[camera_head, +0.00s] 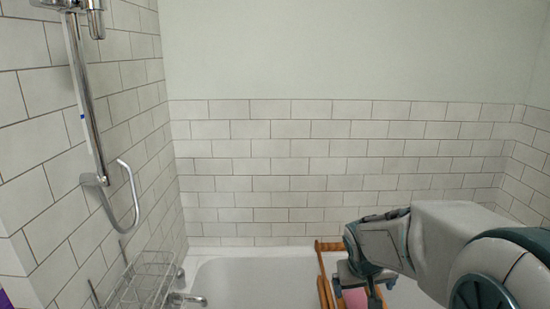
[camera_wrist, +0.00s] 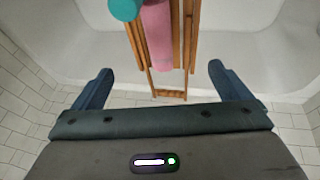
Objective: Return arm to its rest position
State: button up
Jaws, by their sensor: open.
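My arm reaches in from the right in the head view, its end pointing down over the bathtub. My gripper (camera_head: 366,284) is over a wooden rack (camera_head: 324,280). In the wrist view, the fingers of my gripper (camera_wrist: 160,70) are spread wide apart with nothing held between them. A pink roll (camera_wrist: 157,32), which looks like a towel, lies on the wooden rack (camera_wrist: 189,40) beyond the fingers. It partly shows below my gripper in the head view (camera_head: 354,299). A teal roll (camera_wrist: 125,9) lies beside it at the top edge of the wrist view.
The white bathtub (camera_head: 235,280) spans under the rack. A wire basket (camera_head: 145,281), a tap (camera_head: 187,299) and a shower rail (camera_head: 85,100) are at the left. Tiled walls (camera_head: 290,170) close the back and sides. The air above the left of the tub is clear.

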jog(key=s+a+r+y+p, duration=0.1)
jog(key=s+a+r+p, duration=0.2)
jog(key=s+r+p, duration=0.2)
jog(key=s+a+r+g+y+p, duration=0.1)
jog(key=s+r+p, duration=0.4)
jog(key=s+r, duration=0.5)
jog(key=shift+s+a, duration=0.3)
jog(key=shift+a, duration=0.6)
